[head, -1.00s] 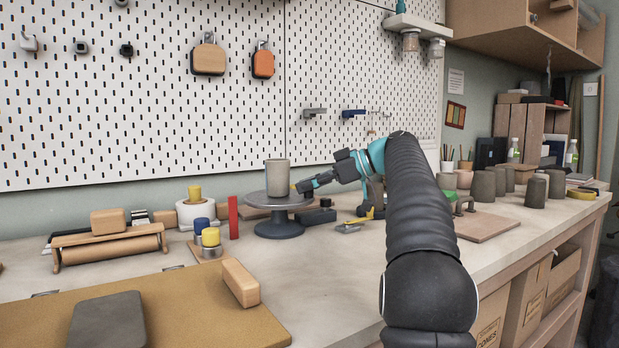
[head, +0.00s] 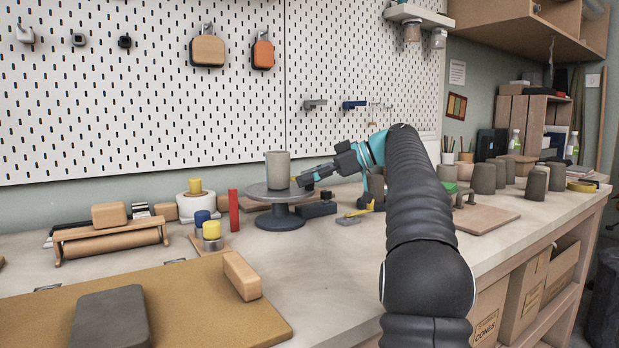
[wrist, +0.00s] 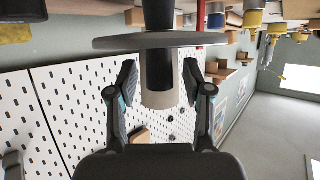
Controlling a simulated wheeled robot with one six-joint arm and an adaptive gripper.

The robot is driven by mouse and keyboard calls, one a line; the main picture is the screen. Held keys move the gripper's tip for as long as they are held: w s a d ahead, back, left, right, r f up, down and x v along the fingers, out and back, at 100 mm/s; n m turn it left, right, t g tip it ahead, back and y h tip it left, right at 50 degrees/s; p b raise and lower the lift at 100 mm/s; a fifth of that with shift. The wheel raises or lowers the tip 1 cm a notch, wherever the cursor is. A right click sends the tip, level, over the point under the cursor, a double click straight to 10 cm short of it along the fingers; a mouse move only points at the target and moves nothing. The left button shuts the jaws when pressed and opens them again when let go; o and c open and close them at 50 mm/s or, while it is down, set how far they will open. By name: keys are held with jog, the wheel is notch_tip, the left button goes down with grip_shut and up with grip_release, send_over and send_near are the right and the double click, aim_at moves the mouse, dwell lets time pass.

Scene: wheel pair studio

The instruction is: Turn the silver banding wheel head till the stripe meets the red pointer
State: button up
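The silver banding wheel head (head: 262,192) is a flat grey disc on a dark pedestal foot, with a grey cylindrical pot (head: 278,170) upright on it. The red pointer (head: 234,213) is an upright bar left of the wheel. My gripper (head: 303,181) is at the disc's right side, beside the pot. The wrist view is upside down; there my gripper (wrist: 160,75) has its fingers spread, with the pot (wrist: 160,97) showing between them and the disc (wrist: 115,42) beyond the tips. I cannot tell whether a finger touches the disc. I cannot make out the stripe.
A black block (head: 316,209) lies right of the wheel's foot, with a yellow-handled tool (head: 356,214) near it. Yellow- and blue-topped pieces (head: 212,229) stand at left. A wooden block (head: 241,275) lies on the tan board in front. Several dark pots (head: 484,178) stand at right.

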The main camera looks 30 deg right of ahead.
jog(key=shift+d, duration=0.1)
jog(key=v, duration=0.7)
jog(key=shift+s, duration=0.15)
jog(key=shift+d, duration=0.1)
jog(key=shift+c, duration=0.2)
